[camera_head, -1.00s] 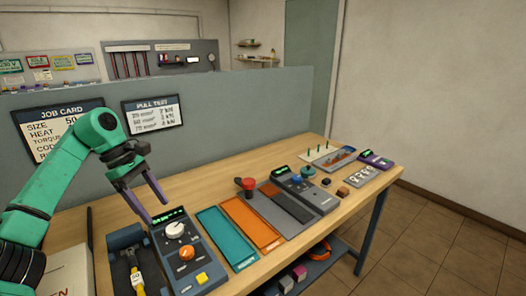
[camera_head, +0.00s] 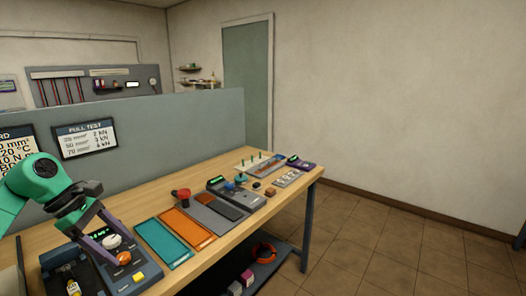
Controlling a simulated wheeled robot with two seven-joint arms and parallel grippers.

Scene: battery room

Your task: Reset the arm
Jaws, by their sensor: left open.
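My left arm comes in from the left in green and black. Its gripper (camera_head: 108,238) has two purple-grey fingers, spread apart and empty. It hangs over the control box (camera_head: 147,273) with a white dial, an orange knob and a yellow button, and partly covers it. I cannot tell how high above the box it is. My right gripper is not in view.
The wooden bench (camera_head: 208,262) holds a teal mat (camera_head: 163,243), an orange mat (camera_head: 187,228), a red-topped tool (camera_head: 181,195) and a grey device (camera_head: 236,193). A grey partition (camera_head: 190,128) stands behind. Open tiled floor (camera_head: 390,245) lies to the right.

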